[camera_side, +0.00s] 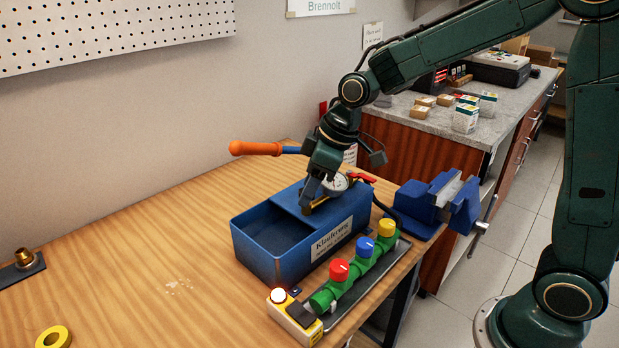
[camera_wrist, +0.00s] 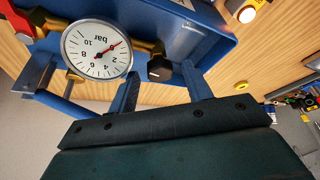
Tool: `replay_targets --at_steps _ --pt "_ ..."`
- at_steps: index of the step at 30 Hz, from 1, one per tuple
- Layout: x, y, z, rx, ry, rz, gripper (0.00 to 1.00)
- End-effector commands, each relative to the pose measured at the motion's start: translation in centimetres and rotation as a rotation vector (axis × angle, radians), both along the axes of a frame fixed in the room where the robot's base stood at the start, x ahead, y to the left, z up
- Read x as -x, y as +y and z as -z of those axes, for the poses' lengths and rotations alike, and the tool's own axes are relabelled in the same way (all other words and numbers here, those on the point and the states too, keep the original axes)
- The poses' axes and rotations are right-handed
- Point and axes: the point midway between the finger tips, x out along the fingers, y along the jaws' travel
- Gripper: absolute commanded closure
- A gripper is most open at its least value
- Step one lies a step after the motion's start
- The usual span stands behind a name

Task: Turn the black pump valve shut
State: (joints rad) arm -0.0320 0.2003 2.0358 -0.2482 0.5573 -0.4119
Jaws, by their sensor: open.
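The black pump valve (camera_wrist: 160,68) is a small dark knob beside the round pressure gauge (camera_wrist: 97,48) in the wrist view. It sits on the blue test pump (camera_side: 345,212). My gripper (camera_wrist: 160,76) is open, with one blue-grey finger on each side of the knob. I cannot tell whether either finger touches it. In the side view my gripper (camera_side: 311,203) points down at the top of the pump, in front of the gauge (camera_side: 338,184), and the black valve cannot be made out there.
An orange pump handle (camera_side: 256,148) sticks out left. A green manifold (camera_side: 355,270) with red, blue and yellow knobs stands in front, beside a lit lamp box (camera_side: 296,318). A blue vise (camera_side: 425,202) is at right. The left bench is mostly clear, with a yellow ring (camera_side: 44,338).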

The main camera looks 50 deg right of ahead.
Motion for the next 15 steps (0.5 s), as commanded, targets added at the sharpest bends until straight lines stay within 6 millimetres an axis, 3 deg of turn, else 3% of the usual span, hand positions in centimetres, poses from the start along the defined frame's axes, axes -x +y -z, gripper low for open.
replay_targets --at_steps 6,13,15 --pt "0.0 0.01 0.03 0.0 0.0 0.0 0.5" --pt "0.0 0.0 0.01 0.001 0.001 0.0 0.94" --pt "0.0 0.0 0.01 0.001 0.001 0.0 0.94"
